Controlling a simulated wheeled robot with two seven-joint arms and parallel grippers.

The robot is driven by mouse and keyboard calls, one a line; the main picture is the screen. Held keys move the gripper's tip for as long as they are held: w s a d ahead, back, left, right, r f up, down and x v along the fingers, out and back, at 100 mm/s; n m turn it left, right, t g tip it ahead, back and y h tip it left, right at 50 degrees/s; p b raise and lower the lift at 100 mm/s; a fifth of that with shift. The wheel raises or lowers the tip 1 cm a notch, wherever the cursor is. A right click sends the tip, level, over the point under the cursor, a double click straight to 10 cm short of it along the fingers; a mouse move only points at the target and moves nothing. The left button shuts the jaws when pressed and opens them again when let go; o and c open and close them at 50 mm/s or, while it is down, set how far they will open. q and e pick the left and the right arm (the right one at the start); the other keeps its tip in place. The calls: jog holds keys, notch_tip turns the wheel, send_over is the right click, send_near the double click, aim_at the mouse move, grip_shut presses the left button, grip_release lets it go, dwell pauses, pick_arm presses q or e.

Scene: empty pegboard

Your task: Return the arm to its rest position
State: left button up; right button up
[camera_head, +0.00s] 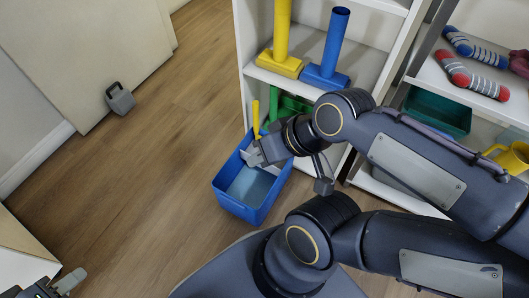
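My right arm comes in from the right and reaches across to the blue bin (240,207) on the floor by the shelf. My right gripper (249,157) is over the back part of the bin, with pale fingers pointing left and down. I cannot tell whether its fingers are apart or hold anything. A thin yellow upright piece (256,118) shows just behind it; I cannot tell if they touch. My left gripper (68,281) shows only partly at the bottom left corner, and its opening is unclear.
The white shelf unit (246,45) holds a yellow post (282,30), a blue post (334,45) and green parts. Right of it are socks (472,78), a teal bin (438,112) and a yellow mug (513,157).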

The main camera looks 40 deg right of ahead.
notch_tip(320, 180, up, 33)
jog(key=p, duration=3.2)
jog(key=shift+f+p, duration=0.15)
jog(key=shift+p, duration=0.2)
